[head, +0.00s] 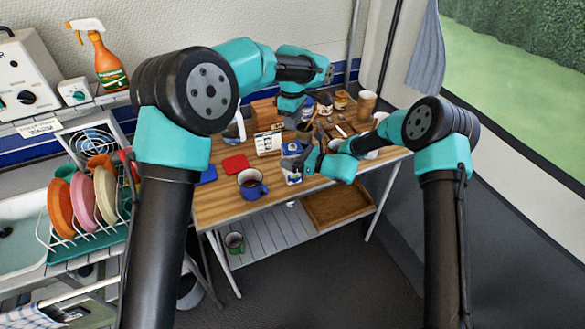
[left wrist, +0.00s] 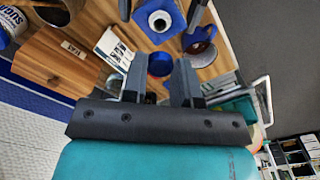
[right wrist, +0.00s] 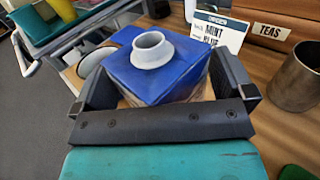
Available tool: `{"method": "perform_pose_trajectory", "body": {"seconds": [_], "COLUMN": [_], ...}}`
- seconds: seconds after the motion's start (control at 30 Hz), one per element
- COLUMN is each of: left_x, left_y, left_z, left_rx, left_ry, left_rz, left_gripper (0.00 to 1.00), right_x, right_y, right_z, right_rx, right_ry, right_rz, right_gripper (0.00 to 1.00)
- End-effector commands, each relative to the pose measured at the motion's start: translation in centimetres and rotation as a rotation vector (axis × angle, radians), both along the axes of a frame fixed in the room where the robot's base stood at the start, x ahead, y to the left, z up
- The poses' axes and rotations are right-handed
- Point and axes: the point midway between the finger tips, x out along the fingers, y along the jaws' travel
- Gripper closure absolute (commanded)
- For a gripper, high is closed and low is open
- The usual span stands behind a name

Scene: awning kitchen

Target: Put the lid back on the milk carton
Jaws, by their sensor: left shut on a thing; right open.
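The milk carton (head: 293,179) stands near the front edge of the wooden table. Its blue top (right wrist: 160,75) has an open white spout (right wrist: 152,48) in the right wrist view, and it also shows in the left wrist view (left wrist: 158,22). My right gripper (head: 303,164) is open, with its fingers on either side of the carton; contact is unclear. My left gripper (head: 291,124) is above and behind the carton. It is shut on the round blue lid (left wrist: 160,65), which shows between its fingers in the left wrist view, apart from the spout.
A blue mug of dark drink (head: 252,184) stands left of the carton, near a red mat (head: 235,163). Several jars and cups crowd the table's back right.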

Motion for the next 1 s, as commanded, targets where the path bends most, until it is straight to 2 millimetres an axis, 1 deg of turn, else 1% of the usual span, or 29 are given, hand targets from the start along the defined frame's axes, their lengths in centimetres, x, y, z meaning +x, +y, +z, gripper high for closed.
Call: {"method": "perform_pose_trajectory", "body": {"seconds": [0.27,0.9,0.97,1.0], "left_x": [0.0,0.0,0.0,0.0], "left_y": [0.0,0.0,0.0,0.0], "left_z": [0.0,0.0,0.0,0.0], "left_rx": [0.0,0.0,0.0,0.0], "left_ry": [0.0,0.0,0.0,0.0], "left_rz": [0.0,0.0,0.0,0.0], "left_gripper": [0.95,0.95,0.95,0.95], "right_x": [0.05,0.03,0.03,0.03], "right_y": [0.13,0.12,0.12,0.12], "right_z": [-0.02,-0.02,-0.02,-0.02], "right_rx": [0.0,0.0,0.0,0.0], "right_ry": [0.0,0.0,0.0,0.0], "right_rz": [0.0,0.0,0.0,0.0], "right_gripper": [0.0,0.6,0.66,0.67]}}
